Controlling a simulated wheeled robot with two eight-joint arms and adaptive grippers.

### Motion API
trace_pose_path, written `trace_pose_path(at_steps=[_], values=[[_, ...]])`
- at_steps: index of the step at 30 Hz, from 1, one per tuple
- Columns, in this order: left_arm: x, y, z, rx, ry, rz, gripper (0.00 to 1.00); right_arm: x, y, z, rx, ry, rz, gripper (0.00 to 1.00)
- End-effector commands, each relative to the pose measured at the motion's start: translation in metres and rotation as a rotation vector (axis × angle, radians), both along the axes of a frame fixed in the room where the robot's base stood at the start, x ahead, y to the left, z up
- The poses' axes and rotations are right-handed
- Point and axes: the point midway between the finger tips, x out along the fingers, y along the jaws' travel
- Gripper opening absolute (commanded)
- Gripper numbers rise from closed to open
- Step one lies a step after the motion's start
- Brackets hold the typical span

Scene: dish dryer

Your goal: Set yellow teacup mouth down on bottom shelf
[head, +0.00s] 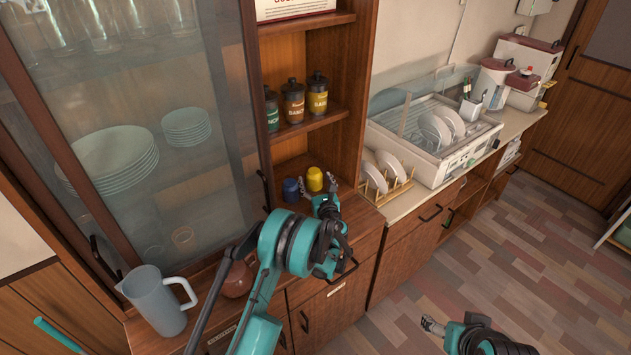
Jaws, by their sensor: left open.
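The yellow teacup (315,179) stands on the bottom shelf (287,168) of the open wooden shelf unit, close to its front. Its closed-looking, rounded top suggests it is mouth down, but it is too small to be certain. A blue cup (291,190) stands just left of it. My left gripper (317,186) is open at the shelf front, its fingers on either side of the yellow teacup; contact cannot be told. My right gripper (433,326) is low over the floor at the bottom right, away from the shelf.
Labelled jars (293,101) stand on the shelf above. A glass-door cabinet (130,120) with plates is at left. A grey pitcher (158,300) and brown pot (238,280) stand on the lower ledge. A plate rack (398,187) and dish dryer (440,160) are at right.

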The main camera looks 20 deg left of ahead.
Motion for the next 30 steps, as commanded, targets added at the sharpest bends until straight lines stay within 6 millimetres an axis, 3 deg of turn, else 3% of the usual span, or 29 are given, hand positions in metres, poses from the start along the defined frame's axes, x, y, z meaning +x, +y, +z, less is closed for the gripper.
trace_pose_path(at_steps=[5, 19, 30], values=[[-0.011, -0.007, 0.000, 0.000, 0.000, -0.002, 0.74, 0.000, 0.000, 0.000, 0.000, 0.000, 0.000, 0.74], [-0.091, -0.053, 0.000, 0.000, 0.000, -0.002, 0.74, 0.000, 0.000, 0.000, 0.000, 0.000, 0.000, 0.74], [-0.104, -0.060, 0.000, 0.000, 0.000, 0.000, 0.74, 0.000, 0.000, 0.000, 0.000, 0.000, 0.000, 0.74]])
